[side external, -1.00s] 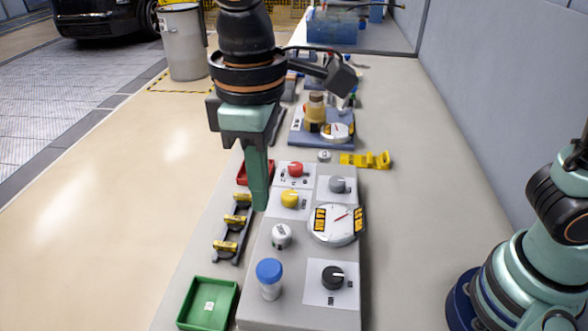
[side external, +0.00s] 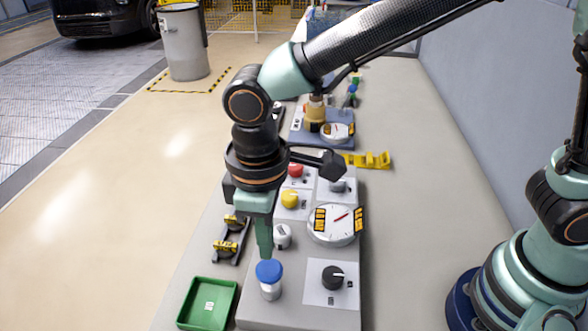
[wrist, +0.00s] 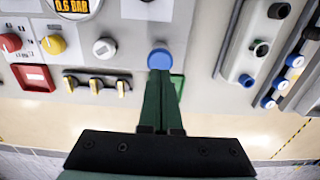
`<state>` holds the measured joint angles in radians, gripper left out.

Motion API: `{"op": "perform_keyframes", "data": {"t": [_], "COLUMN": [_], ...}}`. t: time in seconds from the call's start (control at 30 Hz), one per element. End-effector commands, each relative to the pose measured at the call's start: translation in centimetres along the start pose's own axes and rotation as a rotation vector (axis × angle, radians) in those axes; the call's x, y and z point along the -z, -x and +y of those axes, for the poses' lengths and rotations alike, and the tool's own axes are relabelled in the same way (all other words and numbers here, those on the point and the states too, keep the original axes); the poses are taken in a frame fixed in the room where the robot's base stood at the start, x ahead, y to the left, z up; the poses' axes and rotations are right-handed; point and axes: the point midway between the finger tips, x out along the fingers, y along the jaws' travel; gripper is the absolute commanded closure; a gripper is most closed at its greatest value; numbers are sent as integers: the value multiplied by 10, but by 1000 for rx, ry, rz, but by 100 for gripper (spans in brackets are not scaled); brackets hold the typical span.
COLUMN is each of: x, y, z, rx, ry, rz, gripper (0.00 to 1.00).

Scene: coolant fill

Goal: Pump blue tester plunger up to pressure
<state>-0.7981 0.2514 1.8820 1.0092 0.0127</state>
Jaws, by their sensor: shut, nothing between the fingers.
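The blue tester plunger (side external: 269,271) is a blue cap on a clear cylinder at the near left of the grey panel (side external: 258,312). It stands upright. My gripper (side external: 265,256) is shut and empty, pointing down with its tips right at the top of the blue cap. In the wrist view the blue cap (wrist: 160,59) sits just beyond the shut fingertips (wrist: 159,72). I cannot tell whether they touch. A round gauge (side external: 333,224) with a red needle sits on the panel; in the wrist view its display (wrist: 74,6) reads 0.6 BAR.
The panel also carries a black knob (side external: 332,277), a white knob (side external: 283,236), a yellow knob (side external: 289,199) and a red knob (side external: 295,170). A green tray (side external: 207,303) and a dark rack with yellow pieces (side external: 228,246) lie left of it. The tabletop right of the panel is clear.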

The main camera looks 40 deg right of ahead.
Motion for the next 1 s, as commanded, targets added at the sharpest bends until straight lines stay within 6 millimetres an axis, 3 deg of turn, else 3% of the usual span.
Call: {"op": "perform_keyframes", "data": {"t": [0.2,0.73,1.0], "x": [0,0,0], "y": [-27,-37,-64], "z": [0,0,0], "rx": [0,0,0], "ry": [0,0,0], "rz": [-2,0,-2], "gripper": [100,100,100]}}
